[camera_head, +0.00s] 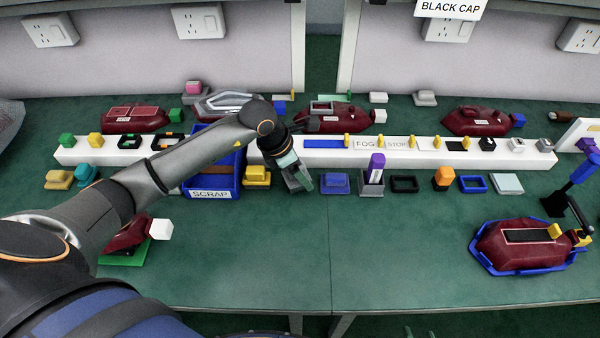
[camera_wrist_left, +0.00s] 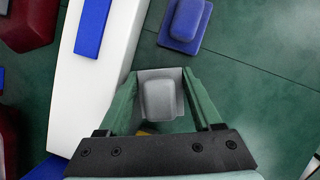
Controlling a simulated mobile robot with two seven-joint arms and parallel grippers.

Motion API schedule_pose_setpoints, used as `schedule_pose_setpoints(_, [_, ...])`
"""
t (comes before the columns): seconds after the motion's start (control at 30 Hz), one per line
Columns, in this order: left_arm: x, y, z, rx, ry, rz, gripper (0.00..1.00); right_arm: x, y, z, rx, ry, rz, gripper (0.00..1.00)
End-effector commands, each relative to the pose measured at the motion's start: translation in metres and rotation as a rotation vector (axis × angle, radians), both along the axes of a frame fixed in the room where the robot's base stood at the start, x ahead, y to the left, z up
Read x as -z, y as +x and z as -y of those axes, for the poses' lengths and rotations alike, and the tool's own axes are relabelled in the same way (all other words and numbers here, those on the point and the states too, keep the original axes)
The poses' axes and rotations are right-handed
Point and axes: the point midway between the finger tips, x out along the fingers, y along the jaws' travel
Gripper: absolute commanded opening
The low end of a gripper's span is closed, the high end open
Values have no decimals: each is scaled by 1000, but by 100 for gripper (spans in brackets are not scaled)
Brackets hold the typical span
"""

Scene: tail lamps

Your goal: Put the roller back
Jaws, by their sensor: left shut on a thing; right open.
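My left gripper (camera_head: 298,180) is over the front of the table, in front of the long white rail. In the left wrist view its two green fingers (camera_wrist_left: 164,100) are on either side of a grey block with a rounded top (camera_wrist_left: 159,98) and are shut on it. In the head view the grey block is partly hidden by the gripper, and I cannot tell whether it touches the table. No thing is plainly recognisable as a roller.
The long white rail (camera_head: 95,155) carries small coloured parts. A blue SCRAP bin (camera_head: 228,190) stands left of the gripper, with a yellow block (camera_head: 257,173) between. A blue block (camera_head: 335,183) and a grey holder with a purple-topped piece (camera_head: 372,187) are to the right. The front middle is clear.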

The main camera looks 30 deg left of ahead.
Motion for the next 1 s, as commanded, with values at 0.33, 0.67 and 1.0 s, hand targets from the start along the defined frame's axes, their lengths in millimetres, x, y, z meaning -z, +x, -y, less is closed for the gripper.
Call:
schedule_pose_setpoints(0.33, [11, -6, -3, -1, 13, -25, 78, -3, 2, -2, -2, 3, 6, 50])
schedule_pose_setpoints(0.67, [-3, -5, -2, -1, 9, -19, 78, -9, 0, -1, -2, -1, 0, 50])
schedule_pose_setpoints(1.0, [-69, -22, -20, 0, 11, -13, 78, -5, -8, 6, 8, -9, -11, 50])
